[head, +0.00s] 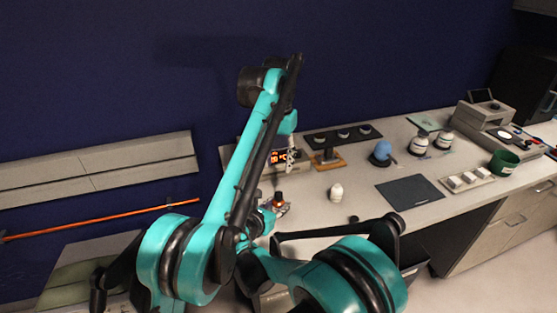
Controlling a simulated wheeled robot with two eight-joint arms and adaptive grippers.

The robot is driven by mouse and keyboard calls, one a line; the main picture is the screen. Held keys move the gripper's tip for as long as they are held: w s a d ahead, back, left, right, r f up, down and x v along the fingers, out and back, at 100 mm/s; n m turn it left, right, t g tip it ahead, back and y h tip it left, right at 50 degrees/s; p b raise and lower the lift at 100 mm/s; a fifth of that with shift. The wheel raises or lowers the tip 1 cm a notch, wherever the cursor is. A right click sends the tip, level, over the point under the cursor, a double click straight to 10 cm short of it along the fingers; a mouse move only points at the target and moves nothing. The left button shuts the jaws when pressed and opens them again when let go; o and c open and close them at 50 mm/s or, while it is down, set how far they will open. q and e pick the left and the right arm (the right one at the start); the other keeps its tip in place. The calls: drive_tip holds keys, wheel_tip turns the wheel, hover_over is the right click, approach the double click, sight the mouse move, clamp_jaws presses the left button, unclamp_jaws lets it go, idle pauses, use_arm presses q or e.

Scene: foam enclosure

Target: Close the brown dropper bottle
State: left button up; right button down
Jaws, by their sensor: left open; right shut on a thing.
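The brown dropper bottle (278,199) is a small, dark reddish-brown shape near the left end of the bench. My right gripper (271,207) is low at the bench and shut on it. My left gripper (281,178) is above the bottle, pointing down, open and apart from it as far as I can tell. Both grippers are small and partly hidden behind my arm links. Whether a cap sits on the bottle is too small to tell. A small dark piece (353,218) lies on the bench to the right; I cannot tell what it is.
A device with a red display (279,157) stands behind the bottle. A white rounded item (336,192) and a dark mat (410,191) lie to the right. White jars (419,146), a green cup (503,163) and a scale (492,120) are farther right.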

drive_tip(key=c, duration=1)
unclamp_jaws()
drive_tip(key=v, duration=1.2)
